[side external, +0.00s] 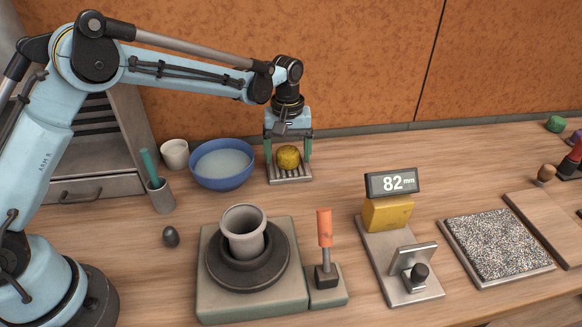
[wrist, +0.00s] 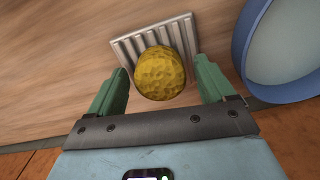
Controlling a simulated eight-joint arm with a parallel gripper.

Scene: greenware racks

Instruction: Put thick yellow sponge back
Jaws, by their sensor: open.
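A round, thick yellow sponge (side external: 288,157) sits on a small ribbed metal rack (side external: 290,178) at the back of the bench, right of the blue bowl. My gripper (side external: 288,153) points down over the rack, open, with one green finger on each side of the sponge. In the wrist view the sponge (wrist: 160,73) lies on the ribbed rack (wrist: 125,47), ahead of and between the green fingertips of my gripper (wrist: 160,68). Gaps show between the fingers and the sponge there.
A blue bowl of liquid (side external: 224,164) stands close left of the rack. A white cup (side external: 174,154) and a tool holder (side external: 161,197) are farther left. A wheel with a grey pot (side external: 243,232) is in front. A gauge reading 82 mm (side external: 392,182) with a yellow block (side external: 388,214) stands right.

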